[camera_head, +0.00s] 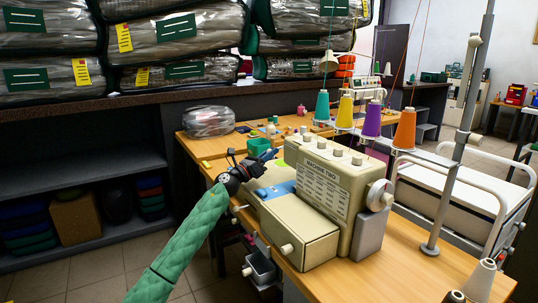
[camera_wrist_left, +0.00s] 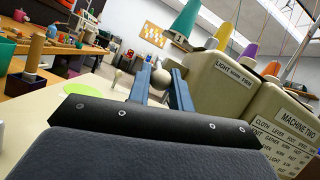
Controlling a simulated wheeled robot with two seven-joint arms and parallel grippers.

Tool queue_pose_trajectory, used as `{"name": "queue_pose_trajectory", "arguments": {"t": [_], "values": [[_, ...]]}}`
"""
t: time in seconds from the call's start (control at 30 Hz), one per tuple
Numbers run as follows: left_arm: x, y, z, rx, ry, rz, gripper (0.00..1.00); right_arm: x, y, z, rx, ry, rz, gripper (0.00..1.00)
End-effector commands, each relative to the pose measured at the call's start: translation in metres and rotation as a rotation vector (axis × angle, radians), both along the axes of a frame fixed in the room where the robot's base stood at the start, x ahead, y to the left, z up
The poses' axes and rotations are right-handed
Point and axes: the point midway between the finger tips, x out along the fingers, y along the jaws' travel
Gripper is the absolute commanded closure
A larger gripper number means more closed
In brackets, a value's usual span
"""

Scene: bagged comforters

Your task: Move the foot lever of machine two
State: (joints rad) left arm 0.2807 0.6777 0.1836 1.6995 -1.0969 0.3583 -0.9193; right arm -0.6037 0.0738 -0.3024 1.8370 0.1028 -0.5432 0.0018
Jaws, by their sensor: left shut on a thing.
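Machine two (camera_head: 322,185) is a beige sewing machine on the wooden table, with its name and a list of text on a plate. It also shows at the right of the left wrist view (camera_wrist_left: 228,95). My left gripper (camera_head: 271,154) is at the machine's far left side in the head view. In the left wrist view its two blue fingers (camera_wrist_left: 160,84) are shut on a pale round knob (camera_wrist_left: 160,77), which looks like the foot lever's end. The rest of the lever is hidden, and the gripper covers the knob in the head view. My right gripper is not in view.
A grey metal pole (camera_head: 449,185) rises at the right of the table (camera_head: 385,265). Bagged comforters (camera_head: 180,35) lie on the shelf at the back left. A white-railed cart (camera_head: 465,200) stands at the right.

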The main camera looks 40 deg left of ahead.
Motion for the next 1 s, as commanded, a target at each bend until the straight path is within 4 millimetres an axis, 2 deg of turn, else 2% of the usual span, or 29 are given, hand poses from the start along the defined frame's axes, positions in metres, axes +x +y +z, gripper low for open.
{"name": "queue_pose_trajectory", "arguments": {"t": [0.27,0.3,0.37,0.4,0.77,1.0], "values": [[0.001,0.0,-0.004,-0.001,0.005,0.001,1.0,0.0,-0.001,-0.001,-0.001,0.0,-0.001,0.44],[0.001,0.0,-0.004,-0.001,0.005,0.001,0.73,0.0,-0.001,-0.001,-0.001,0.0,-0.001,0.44],[0.001,0.0,-0.003,0.0,0.004,0.001,0.61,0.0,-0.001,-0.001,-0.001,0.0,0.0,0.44],[0.001,0.0,-0.003,0.0,0.004,0.001,0.59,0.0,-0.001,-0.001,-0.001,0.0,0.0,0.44],[-0.003,0.002,-0.004,-0.001,0.003,0.001,0.59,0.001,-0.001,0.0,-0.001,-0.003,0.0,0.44],[-0.027,0.009,-0.016,-0.001,0.003,0.0,0.59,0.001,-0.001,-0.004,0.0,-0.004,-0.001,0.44]]}}
